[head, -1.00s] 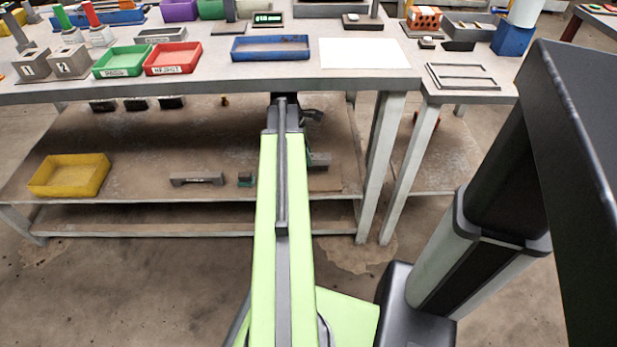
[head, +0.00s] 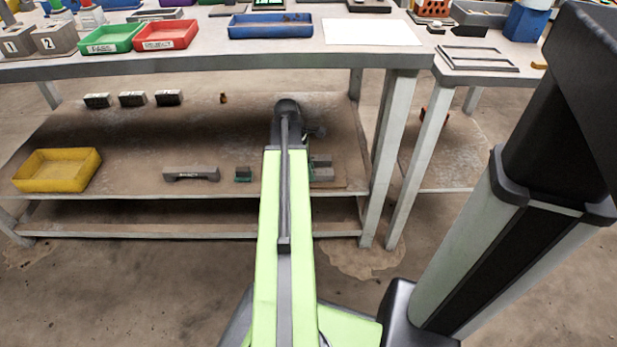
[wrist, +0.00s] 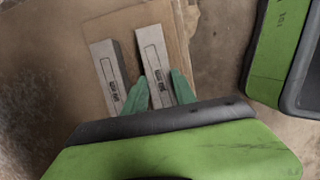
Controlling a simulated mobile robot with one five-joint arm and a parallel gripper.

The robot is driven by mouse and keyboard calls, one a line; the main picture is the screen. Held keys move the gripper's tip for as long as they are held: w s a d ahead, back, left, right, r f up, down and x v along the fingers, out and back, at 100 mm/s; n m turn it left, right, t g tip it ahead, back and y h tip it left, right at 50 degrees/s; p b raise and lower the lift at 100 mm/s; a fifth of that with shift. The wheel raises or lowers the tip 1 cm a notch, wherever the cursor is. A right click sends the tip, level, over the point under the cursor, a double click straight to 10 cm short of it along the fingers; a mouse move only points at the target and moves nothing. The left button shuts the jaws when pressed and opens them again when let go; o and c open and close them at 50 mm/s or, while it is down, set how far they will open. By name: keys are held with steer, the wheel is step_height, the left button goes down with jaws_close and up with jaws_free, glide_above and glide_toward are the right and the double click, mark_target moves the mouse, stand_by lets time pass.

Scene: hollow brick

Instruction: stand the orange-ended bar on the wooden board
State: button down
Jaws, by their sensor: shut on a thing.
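In the wrist view my gripper (wrist: 160,92) has green fingertips, one on each side of a grey bar (wrist: 155,58) with a dark outlined panel and a small label. It is shut on this bar. A similar grey bar (wrist: 106,72) is beside it, left of the fingers. Both appear over a brown wooden board (wrist: 90,30). I see no orange end on either bar, and whether the held bar touches the board is unclear. In the head view the board (head: 348,184) lies on the lower shelf, partly behind my arm, with grey blocks on it. My fingertips are hidden there.
The tabletop (head: 200,64) overhangs the shelf (head: 130,125), and a table leg (head: 385,150) stands right of the board. On the shelf are a yellow tray (head: 57,170), a grey bridge-shaped block (head: 191,174), a small green-based block (head: 243,174) and several dark blocks (head: 132,98). A large green-and-grey body (wrist: 280,50) is close at the right.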

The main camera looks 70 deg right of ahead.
steer(key=shift+f, duration=0.1)
steer(key=c, duration=1)
jaws_free()
steer(key=p+v, duration=1.1)
steer(key=v, duration=0.1)
steer(key=shift+r+p, duration=0.3)
steer(key=shift+p, duration=0.1)
